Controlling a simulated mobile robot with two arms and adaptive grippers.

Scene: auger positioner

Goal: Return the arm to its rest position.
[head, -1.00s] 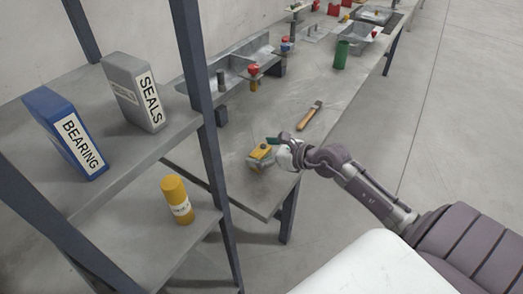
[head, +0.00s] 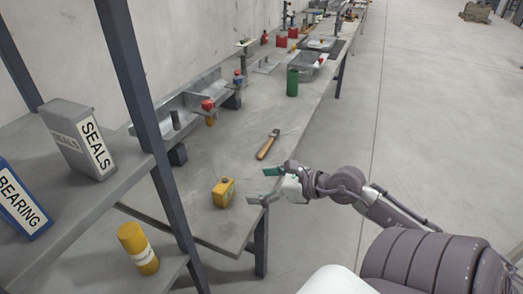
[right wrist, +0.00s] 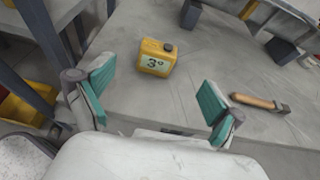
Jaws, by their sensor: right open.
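My right gripper (head: 268,184) is over the near end of the grey workbench (head: 215,163), open and empty, with its teal-padded fingers apart. Its fingers also show in the right wrist view (right wrist: 158,94). A yellow block-shaped device (head: 223,192) stands on the bench just left of the gripper and apart from it. My left gripper is in neither view.
A wooden-handled hammer (head: 267,145) lies on the bench beyond the gripper. A grey shelf at left holds a SEALS binder (head: 80,137), a BEARING binder (head: 20,200) and, lower, a yellow cylinder (head: 138,247). A green cylinder (head: 293,82) stands farther back.

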